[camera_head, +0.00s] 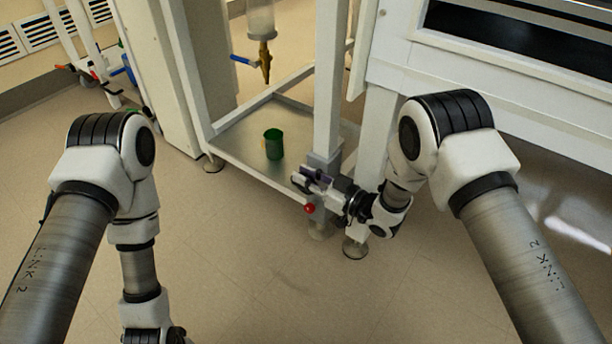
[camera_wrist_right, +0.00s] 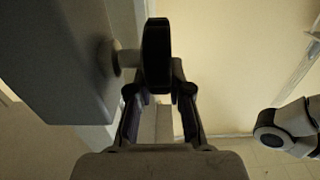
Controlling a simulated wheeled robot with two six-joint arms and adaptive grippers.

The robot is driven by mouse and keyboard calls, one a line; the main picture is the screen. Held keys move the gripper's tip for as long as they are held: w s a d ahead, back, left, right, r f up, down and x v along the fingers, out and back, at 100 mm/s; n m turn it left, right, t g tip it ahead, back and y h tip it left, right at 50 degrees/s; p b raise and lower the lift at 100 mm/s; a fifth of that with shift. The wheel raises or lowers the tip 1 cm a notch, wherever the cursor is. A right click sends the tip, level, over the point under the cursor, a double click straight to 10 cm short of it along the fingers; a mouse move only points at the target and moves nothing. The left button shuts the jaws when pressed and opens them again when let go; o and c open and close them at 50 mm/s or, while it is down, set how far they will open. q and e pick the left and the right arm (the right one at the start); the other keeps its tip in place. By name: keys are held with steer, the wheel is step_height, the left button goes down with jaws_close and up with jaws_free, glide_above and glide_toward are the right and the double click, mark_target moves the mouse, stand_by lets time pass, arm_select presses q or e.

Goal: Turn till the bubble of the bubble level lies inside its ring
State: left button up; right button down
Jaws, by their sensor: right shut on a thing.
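My right gripper (camera_head: 316,182) is at the lower part of a white frame leg, beside a grey block (camera_head: 325,160) on that leg. In the right wrist view my right gripper (camera_wrist_right: 159,92) is shut on a dark round knob (camera_wrist_right: 157,50), seen nearly edge-on between the fingers. A short pale shaft joins the knob to the grey block, which fills the upper left there (camera_wrist_right: 60,60). I cannot make out the bubble level, its bubble or its ring in either view. My left arm runs down out of the head view, and its gripper does not show.
A red ball (camera_head: 310,208) sits just below my right gripper. A green cup (camera_head: 274,144) stands on the low metal shelf (camera_head: 235,150) left of the leg. A brass valve with a blue handle (camera_head: 243,60) hangs above. The floor in front is clear.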

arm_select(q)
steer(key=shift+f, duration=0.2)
arm_select(e)
steer(key=shift+s+d+f+t+y, duration=0.1)
steer(key=shift+s+d+t+y, duration=0.05)
steer(key=shift+t+y, duration=0.35)
steer(key=shift+s+d+f+t+y, duration=0.1)
steer(key=shift+t+y, duration=0.2)
steer(key=shift+y, duration=0.3)
arm_select(q)
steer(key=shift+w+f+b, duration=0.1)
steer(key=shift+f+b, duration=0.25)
steer(key=shift+b, duration=0.15)
arm_select(e)
steer(key=shift+s+d+t+y, duration=0.15)
steer(key=shift+d+t+y, duration=0.05)
steer(key=shift+t+y, duration=0.6)
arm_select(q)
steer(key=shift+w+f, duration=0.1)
arm_select(e)
steer(key=shift+s+d+f+t+y, duration=0.15)
steer(key=shift+t+y, duration=0.25)
steer(key=shift+y, duration=0.4)
steer(key=c, duration=1.4)
jaws_free()
steer(key=shift+o, duration=0.2)
